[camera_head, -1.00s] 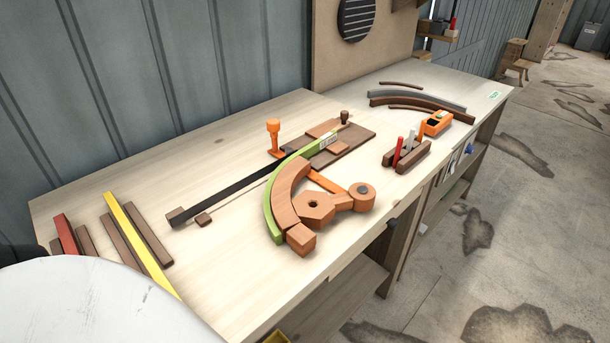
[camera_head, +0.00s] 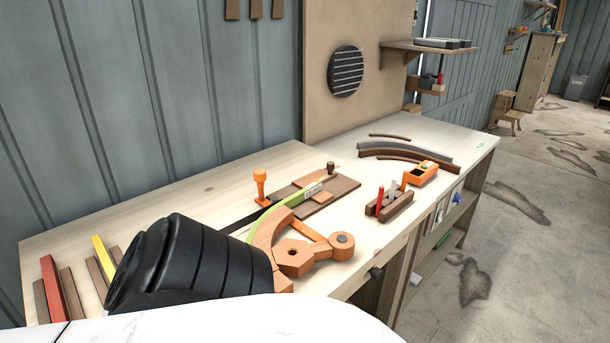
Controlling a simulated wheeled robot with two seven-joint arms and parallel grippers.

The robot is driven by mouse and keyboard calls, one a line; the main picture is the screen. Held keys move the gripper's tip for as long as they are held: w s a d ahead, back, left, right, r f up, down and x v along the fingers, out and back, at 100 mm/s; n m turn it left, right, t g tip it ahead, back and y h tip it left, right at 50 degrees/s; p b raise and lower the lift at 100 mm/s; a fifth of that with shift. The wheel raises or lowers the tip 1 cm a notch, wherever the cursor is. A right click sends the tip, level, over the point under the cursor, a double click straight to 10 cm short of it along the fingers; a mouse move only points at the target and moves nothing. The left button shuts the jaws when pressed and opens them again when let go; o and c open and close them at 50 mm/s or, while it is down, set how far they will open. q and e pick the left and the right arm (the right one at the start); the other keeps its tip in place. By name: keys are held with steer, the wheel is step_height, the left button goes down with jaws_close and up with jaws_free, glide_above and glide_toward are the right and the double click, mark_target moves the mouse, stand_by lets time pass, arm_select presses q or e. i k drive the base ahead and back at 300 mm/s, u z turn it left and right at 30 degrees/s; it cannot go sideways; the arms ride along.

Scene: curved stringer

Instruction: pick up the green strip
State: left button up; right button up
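The green strip (camera_head: 284,203) is a thin, bright green curved band on the workbench. Its far end lies by a brown board (camera_head: 325,196), with a small white label near it. It curves along the outer side of an orange-brown curved block (camera_head: 266,233). My white and black arm covers its near part. Neither gripper's fingers show in this view, so nothing is seen holding the strip.
An orange clamp-like post (camera_head: 260,187) stands behind the strip. Red (camera_head: 52,287) and yellow (camera_head: 103,258) bars lie at the left. A tool holder (camera_head: 388,203) and an orange block plane (camera_head: 419,174) stand to the right. Curved pieces lie farther back. A wall closes the bench's rear.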

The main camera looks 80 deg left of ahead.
mark_target(297, 197)
steer(key=i, duration=1.75)
steer(key=u, duration=1.75)
